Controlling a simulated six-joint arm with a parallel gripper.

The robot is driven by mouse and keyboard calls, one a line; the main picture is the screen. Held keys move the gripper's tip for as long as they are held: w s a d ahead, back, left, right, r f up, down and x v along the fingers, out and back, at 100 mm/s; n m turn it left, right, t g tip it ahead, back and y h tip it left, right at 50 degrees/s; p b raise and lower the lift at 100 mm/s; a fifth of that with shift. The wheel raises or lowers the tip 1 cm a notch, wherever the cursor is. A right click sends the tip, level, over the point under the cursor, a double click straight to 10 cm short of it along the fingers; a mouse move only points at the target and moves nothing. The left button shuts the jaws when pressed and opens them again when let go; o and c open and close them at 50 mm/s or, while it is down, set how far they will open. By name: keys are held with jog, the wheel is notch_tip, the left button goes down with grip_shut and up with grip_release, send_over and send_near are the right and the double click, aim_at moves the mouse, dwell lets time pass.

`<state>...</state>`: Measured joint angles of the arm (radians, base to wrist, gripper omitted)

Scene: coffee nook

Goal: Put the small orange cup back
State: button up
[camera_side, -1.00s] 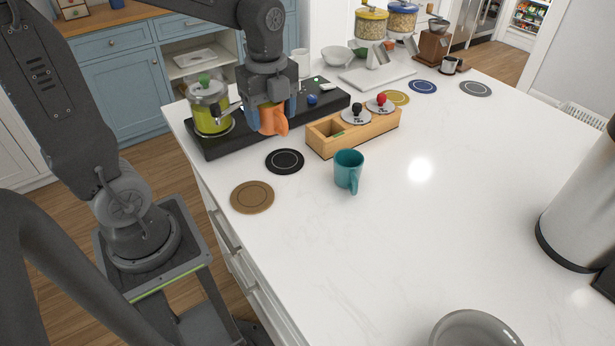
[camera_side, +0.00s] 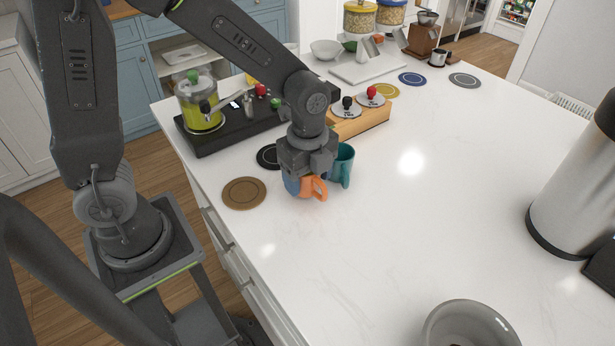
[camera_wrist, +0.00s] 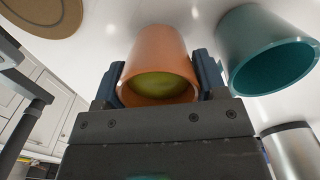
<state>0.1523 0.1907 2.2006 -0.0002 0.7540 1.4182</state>
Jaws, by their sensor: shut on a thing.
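The small orange cup (camera_side: 311,189) is held between the fingers of my gripper (camera_side: 302,183), low over the white counter. A gap beneath it is hard to judge. In the wrist view the orange cup (camera_wrist: 159,52) sits between both blue fingers of my gripper (camera_wrist: 160,80), with its opening facing the camera and something yellow-green inside. The teal mug (camera_side: 345,168) stands just right of the held cup in the side view, partly behind my gripper. The teal mug (camera_wrist: 262,35) appears at right in the wrist view, with a gap from the near finger.
A brown coaster (camera_side: 244,193) lies left of the gripper; a black coaster (camera_side: 266,157) is partly hidden behind it. A wooden box (camera_side: 362,124) and a black tray (camera_side: 211,141) with a green-filled jug (camera_side: 200,115) stand behind.

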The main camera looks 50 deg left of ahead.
jog(key=shift+f, duration=0.35)
jog(key=shift+f, duration=0.1)
jog(key=o, duration=0.9)
jog(key=shift+c, duration=0.2)
notch_tip(320, 180, up, 11)
jog(key=s+a+r+n+t, duration=0.2)
jog(key=s+n, duration=0.3)
jog(key=n, duration=0.4)
jog(key=s+a+r+n+t, duration=0.3)
jog(key=s+n, duration=0.3)
jog(key=n, duration=0.3)
jog(key=shift+t, duration=0.3)
